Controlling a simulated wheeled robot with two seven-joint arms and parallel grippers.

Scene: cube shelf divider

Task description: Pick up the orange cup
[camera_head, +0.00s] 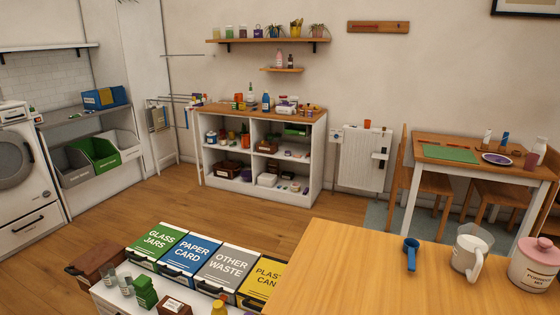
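A small orange cup-like object (367,124) stands upright on top of the white radiator (361,160) at the back wall, right of the cube shelf. Another small orange-red object (238,97) stands on the wooden top of the white cube shelf (318,150), at its left part. It is too small to tell whether it is a cup. An orange item (245,139) also shows in an upper left compartment of the shelf. Neither of my grippers is in view.
A wooden table (350,270) in front at the right bears a blue scoop (411,254), a clear jug (470,252) and a pink-lidded jar (536,264). Labelled waste bins (205,262) stand left of it. Open wooden floor (200,210) lies before the shelf. A dining table (465,144) stands right.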

